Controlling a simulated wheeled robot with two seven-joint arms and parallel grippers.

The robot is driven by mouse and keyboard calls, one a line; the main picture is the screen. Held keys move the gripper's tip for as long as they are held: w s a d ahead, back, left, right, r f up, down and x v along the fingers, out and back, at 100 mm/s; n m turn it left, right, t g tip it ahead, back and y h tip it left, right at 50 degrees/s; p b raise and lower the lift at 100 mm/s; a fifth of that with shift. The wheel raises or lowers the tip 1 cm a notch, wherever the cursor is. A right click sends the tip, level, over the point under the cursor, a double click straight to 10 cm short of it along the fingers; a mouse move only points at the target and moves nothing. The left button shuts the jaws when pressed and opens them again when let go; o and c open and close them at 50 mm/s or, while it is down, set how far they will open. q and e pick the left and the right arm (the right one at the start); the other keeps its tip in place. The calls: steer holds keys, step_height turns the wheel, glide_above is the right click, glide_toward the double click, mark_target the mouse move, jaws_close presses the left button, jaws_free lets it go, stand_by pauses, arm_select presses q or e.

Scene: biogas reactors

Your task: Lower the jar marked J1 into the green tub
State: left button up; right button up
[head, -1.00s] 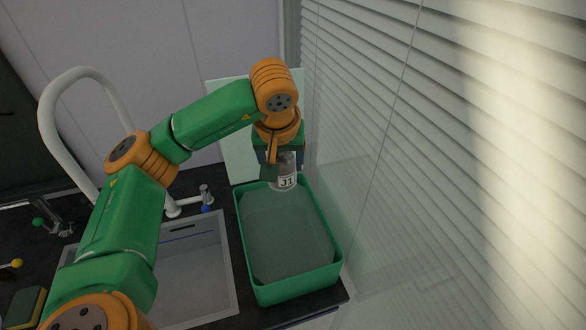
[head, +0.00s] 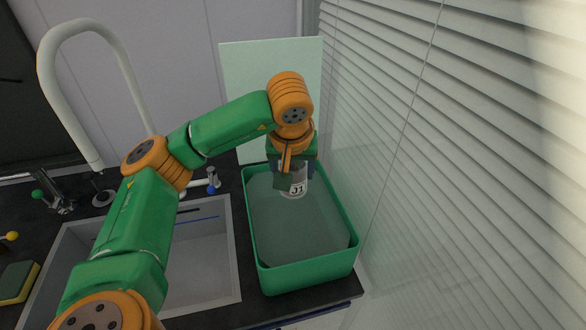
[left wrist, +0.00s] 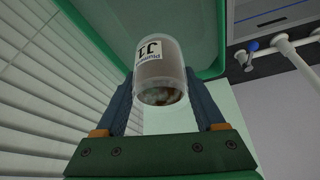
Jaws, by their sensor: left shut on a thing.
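The jar marked J1 (head: 297,188) is a clear jar with a white label. My left gripper (head: 291,172) is shut on it and holds it over the far end of the green tub (head: 303,275). The left wrist view shows the jar (left wrist: 161,75) between the two fingers of the left gripper (left wrist: 160,90), with dark contents at one end. The tub's green rim shows beside it in that view. The tub seems to hold clear liquid. I cannot tell whether the jar's bottom touches it. My right gripper is not in view.
A sink (head: 200,265) lies left of the tub, with a tall white tap (head: 45,85) behind. A pale panel (head: 245,85) stands behind the tub. Window blinds (head: 440,150) rise close on the right. A sponge (head: 17,283) lies at the far left.

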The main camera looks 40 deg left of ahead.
arm_select(q)
steer(key=shift+w+a, duration=0.1)
steer(key=shift+w, duration=0.05)
steer(key=shift+w+f, duration=0.1)
steer(key=shift+w, duration=0.15)
steer(key=shift+s, duration=0.1)
steer(key=shift+f, duration=0.2)
step_height(320, 180, down, 12)
steer(key=b, duration=0.9)
steer(key=shift+r, duration=0.15)
steer(key=shift+f+b, duration=1.5)
steer(key=shift+f, duration=0.05)
stand_by(1.2)
steer(key=o, duration=1.4)
steer(key=shift+r, duration=0.1)
